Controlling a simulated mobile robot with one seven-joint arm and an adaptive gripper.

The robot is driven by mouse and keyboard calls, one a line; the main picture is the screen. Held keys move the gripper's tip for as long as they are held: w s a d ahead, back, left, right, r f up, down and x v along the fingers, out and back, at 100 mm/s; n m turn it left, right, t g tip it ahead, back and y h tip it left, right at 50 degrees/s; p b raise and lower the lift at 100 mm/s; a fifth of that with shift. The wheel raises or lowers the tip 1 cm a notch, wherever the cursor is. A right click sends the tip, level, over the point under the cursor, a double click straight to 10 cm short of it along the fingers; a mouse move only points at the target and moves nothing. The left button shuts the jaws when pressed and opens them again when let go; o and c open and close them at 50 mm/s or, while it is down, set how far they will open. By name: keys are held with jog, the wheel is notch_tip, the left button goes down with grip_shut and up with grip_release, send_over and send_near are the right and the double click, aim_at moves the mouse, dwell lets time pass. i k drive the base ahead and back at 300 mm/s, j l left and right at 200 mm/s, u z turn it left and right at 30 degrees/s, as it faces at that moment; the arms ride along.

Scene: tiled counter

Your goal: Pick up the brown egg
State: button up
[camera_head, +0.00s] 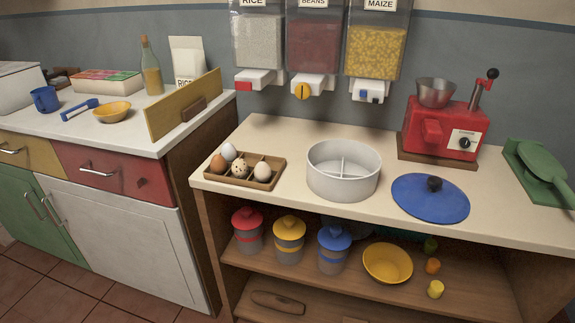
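A brown egg (218,163) sits in the front left part of a divided wooden tray (263,185) near the left front of the tiled counter. A white egg (228,152) is just behind it. A speckled egg (240,167) and a pale egg (262,171) sit to its right in the same tray. The brown egg's lower part is hidden by the tray wall. My gripper is not in view.
A round white divided pan (343,182) stands right of the tray, with a blue lid (430,198) beyond it. A red grinder (442,128) stands behind. Dispensers (314,45) hang above. An upright wooden board (183,105) stands left, on the neighbouring counter.

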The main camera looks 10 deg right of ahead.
aim_at(218, 165)
jog(key=i+l+u, duration=0.4)
jog(key=l, duration=0.3)
jog(key=i+l+u, duration=0.4)
jog(key=l, duration=0.4)
